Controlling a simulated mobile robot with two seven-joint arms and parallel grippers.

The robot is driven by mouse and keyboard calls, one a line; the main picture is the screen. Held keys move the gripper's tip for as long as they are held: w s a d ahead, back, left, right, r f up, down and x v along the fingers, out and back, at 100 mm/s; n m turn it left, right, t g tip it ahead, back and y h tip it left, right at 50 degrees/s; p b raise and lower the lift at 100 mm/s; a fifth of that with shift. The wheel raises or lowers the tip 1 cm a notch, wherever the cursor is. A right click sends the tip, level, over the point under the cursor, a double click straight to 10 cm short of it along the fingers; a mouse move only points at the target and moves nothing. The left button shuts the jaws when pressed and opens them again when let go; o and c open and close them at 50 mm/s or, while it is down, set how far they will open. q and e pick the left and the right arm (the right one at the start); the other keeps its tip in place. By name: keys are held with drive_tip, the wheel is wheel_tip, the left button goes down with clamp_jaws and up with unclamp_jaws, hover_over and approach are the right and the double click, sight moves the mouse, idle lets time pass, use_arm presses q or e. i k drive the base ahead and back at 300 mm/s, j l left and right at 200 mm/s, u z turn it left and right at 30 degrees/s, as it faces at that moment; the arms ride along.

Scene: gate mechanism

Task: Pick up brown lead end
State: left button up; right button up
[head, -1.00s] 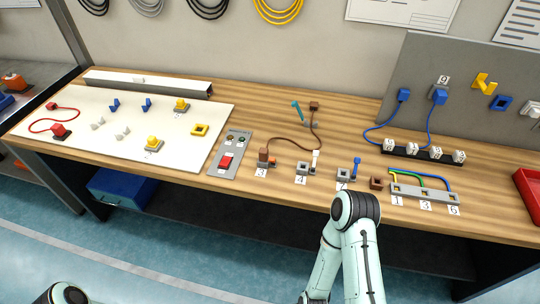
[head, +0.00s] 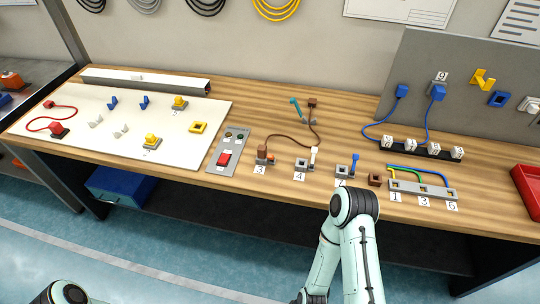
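The brown lead (head: 284,137) lies on the wooden bench in the middle of the head view. One end is a brown plug (head: 262,152) at the socket block above the label 3, near the front edge. The other end is a small brown block (head: 312,103) farther back, beside a teal stick-like part (head: 296,107). I cannot tell how firmly either end is seated. My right arm rises from the bottom, its elbow in front of the bench edge, and its gripper is out of view. Only a piece of my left arm shows at the bottom left.
A grey panel with a red switch (head: 224,158) lies left of the lead. Blue cables and a red tray (head: 524,190) are farther right. Bare wood lies behind.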

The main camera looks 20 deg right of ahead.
sight(262, 150)
drive_tip(key=z, duration=1.85)
drive_tip(key=i+u, duration=0.15)
drive_tip(key=u, duration=0.15)
drive_tip(key=i+l+u, duration=0.1)
drive_tip(key=u, duration=0.2)
drive_tip(key=i+j+z, duration=0.1)
drive_tip(key=j, duration=0.25)
